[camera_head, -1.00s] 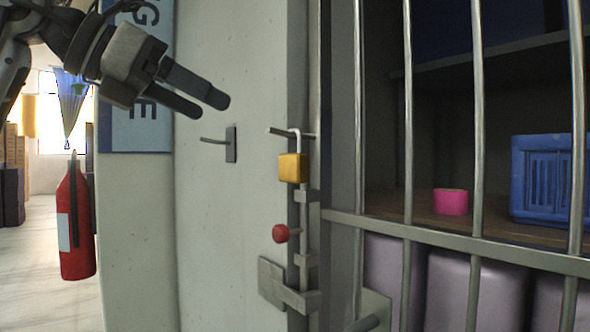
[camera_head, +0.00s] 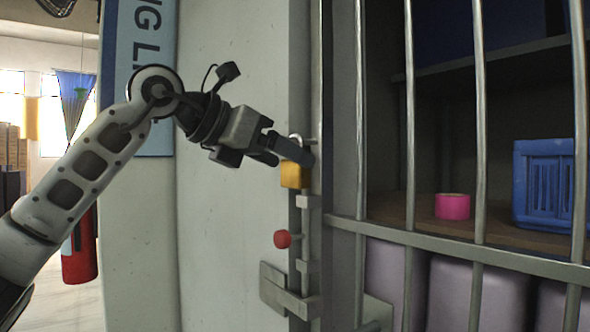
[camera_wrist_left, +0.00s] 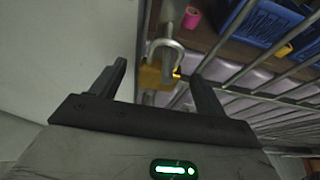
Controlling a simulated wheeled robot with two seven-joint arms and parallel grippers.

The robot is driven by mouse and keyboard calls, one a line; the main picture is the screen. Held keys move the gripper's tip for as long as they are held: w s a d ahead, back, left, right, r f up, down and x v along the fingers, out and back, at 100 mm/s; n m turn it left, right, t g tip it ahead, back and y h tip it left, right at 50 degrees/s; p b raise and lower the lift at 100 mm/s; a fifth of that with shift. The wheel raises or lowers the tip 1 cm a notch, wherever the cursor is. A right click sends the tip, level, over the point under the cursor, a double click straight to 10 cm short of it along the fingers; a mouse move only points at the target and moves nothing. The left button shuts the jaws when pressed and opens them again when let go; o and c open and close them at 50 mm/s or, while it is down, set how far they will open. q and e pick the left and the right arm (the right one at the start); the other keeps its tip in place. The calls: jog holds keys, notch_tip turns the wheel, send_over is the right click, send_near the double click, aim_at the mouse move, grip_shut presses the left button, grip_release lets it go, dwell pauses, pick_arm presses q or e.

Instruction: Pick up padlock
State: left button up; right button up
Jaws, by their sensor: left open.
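A padlock (camera_head: 294,175) with a yellow body and a silver shackle hangs on the metal bar at the edge of the barred door. My left gripper (camera_head: 288,154) is at the padlock's upper part, and one finger covers part of the shackle in the head view. In the left wrist view, the padlock (camera_wrist_left: 152,77) shows between the two spread fingers of my left gripper (camera_wrist_left: 164,76), slightly beyond their tips. The gripper is open and holds nothing. Whether a finger touches the padlock I cannot tell. My right gripper is not in view.
Below the padlock are a latch with a red knob (camera_head: 282,239) and a metal bracket (camera_head: 290,292). Vertical bars (camera_head: 478,120) stand to the right, with a pink roll (camera_head: 452,206) and a blue crate (camera_head: 545,185) behind them. A red fire extinguisher (camera_head: 79,262) stands left.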

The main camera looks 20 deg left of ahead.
pick_arm(q)
jog(key=shift+w+d+f, duration=0.15)
jog(key=shift+w+d, duration=0.15)
jog(key=c, duration=1.2)
jog(key=shift+s+a+r, duration=0.1)
jog(key=shift+a+r, duration=0.05)
jog(key=shift+r, duration=0.8)
jog(key=s+a+b, duration=0.2)
jog(key=s+a, duration=0.9)
jog(key=s, duration=0.3)
jog(key=shift+f, duration=0.15)
